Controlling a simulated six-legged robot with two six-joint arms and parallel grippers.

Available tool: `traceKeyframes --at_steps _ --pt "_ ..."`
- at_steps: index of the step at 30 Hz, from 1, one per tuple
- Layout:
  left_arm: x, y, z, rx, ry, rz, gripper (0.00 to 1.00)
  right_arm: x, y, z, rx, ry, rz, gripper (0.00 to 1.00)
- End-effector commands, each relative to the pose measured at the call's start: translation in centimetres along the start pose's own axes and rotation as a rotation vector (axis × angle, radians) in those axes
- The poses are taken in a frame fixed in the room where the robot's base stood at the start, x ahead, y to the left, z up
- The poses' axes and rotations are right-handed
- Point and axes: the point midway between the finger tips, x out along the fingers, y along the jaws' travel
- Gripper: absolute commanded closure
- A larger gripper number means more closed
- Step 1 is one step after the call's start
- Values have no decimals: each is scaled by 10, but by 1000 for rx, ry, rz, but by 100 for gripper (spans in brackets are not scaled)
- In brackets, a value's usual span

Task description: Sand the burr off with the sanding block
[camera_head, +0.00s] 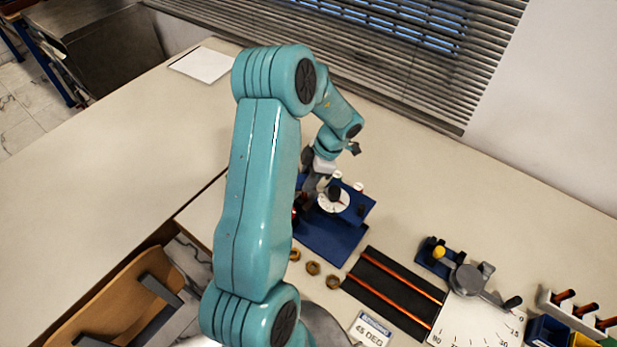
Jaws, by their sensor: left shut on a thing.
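My left arm crosses the middle of the view. Its left gripper (308,196) is at the left side of a blue rig (332,238) with a white dial and dark knob (335,193). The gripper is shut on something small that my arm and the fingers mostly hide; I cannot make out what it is. A small red spot (295,213) shows by the fingertips, beside my arm. I cannot pick out the sanding block or the burr. My right gripper is not in view.
Several brass nuts (313,268) lie in front of the rig. To the right are a black mat (384,298) with copper rods, a bender with a grey disc (468,279), an angle plate (470,322), a "45 DEG" card (371,330) and a rack (590,325).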

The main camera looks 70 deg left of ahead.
Motion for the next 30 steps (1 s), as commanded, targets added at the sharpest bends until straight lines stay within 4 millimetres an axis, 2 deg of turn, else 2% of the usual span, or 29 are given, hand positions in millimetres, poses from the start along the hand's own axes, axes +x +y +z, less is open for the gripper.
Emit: traceKeyframes --at_steps 30 --pt "6 0 3 0 0 1 96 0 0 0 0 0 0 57"
